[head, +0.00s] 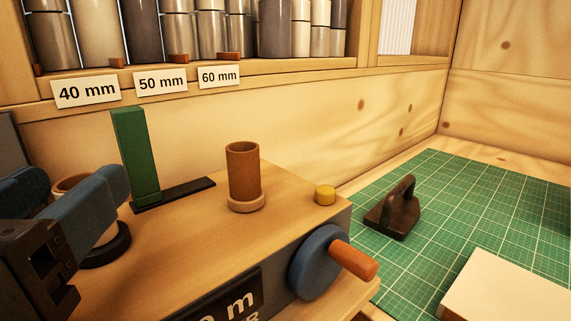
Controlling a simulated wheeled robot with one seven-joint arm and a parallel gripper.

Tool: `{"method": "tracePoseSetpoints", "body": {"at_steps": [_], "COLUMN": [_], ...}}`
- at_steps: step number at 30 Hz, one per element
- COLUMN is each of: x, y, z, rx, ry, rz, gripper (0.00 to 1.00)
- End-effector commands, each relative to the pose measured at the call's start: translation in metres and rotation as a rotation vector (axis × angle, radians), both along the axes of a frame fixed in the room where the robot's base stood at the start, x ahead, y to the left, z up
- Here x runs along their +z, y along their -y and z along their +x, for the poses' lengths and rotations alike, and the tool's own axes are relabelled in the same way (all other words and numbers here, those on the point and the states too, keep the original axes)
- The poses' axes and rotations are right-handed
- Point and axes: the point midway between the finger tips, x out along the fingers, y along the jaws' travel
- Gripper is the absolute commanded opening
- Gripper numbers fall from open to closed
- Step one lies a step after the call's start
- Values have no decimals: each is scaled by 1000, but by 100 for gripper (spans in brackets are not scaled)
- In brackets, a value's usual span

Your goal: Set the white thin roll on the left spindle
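My gripper (88,190) is at the left edge, with dark and blue parts in view. Its blue fingers lie on either side of a tan, round-rimmed piece (72,182), mostly hidden behind the near finger. Below that finger is a pale curved side above a black round base (108,250) on the wooden bench block. I cannot tell whether this is a spindle, a roll or both, or whether the fingers touch it. A brown upright spindle (243,172) with a tan collar stands bare to the right. I cannot single out the white thin roll.
A green upright post (137,158) on a black bar stands behind. Rolls (98,30) fill the shelf above size labels (160,82). A yellow knob (325,194) and blue crank wheel (314,262) are at right. A dark handled tool (398,212) rests on the green mat (455,210).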

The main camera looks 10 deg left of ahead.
Motion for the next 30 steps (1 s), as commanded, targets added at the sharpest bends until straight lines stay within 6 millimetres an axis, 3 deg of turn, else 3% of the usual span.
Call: {"method": "tracePoseSetpoints", "body": {"at_steps": [11, 24, 30], "x": [0, 0, 0], "y": [0, 12, 15], "z": [-3, -64, -76], "rx": [1, 2, 0], "ry": [0, 1, -1], "rz": [0, 0, 0], "gripper": [64, 64, 64]}}
